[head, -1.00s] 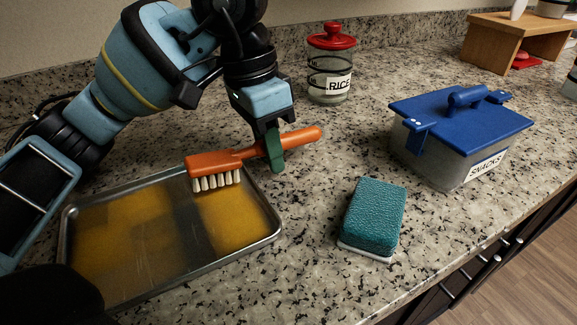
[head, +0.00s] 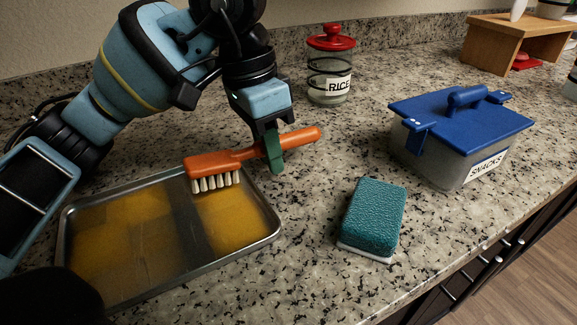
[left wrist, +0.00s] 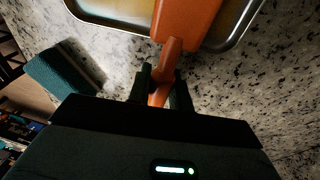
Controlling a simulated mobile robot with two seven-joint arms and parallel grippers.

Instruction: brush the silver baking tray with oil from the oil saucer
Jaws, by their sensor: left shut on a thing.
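The silver baking tray (head: 190,265) lies on the counter at the lower left of the head view. Wide amber oily patches cover much of it, with a bare grey strip between them. My left gripper (head: 274,160) is shut on the handle of an orange brush (head: 222,163), just beyond the tray's right back corner. The brush's pale bristles point down over the tray's back right part; I cannot tell whether they touch it. In the left wrist view the brush (left wrist: 187,18) extends from the fingers over the tray (left wrist: 240,25). My right gripper and an oil saucer are not in view.
A teal sponge (head: 374,215) lies right of the tray. A blue-lidded snacks box (head: 460,130) stands farther right. A red-lidded rice jar (head: 331,70) stands behind the gripper. A wooden stand (head: 510,40) is at the back right. Counter between them is clear.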

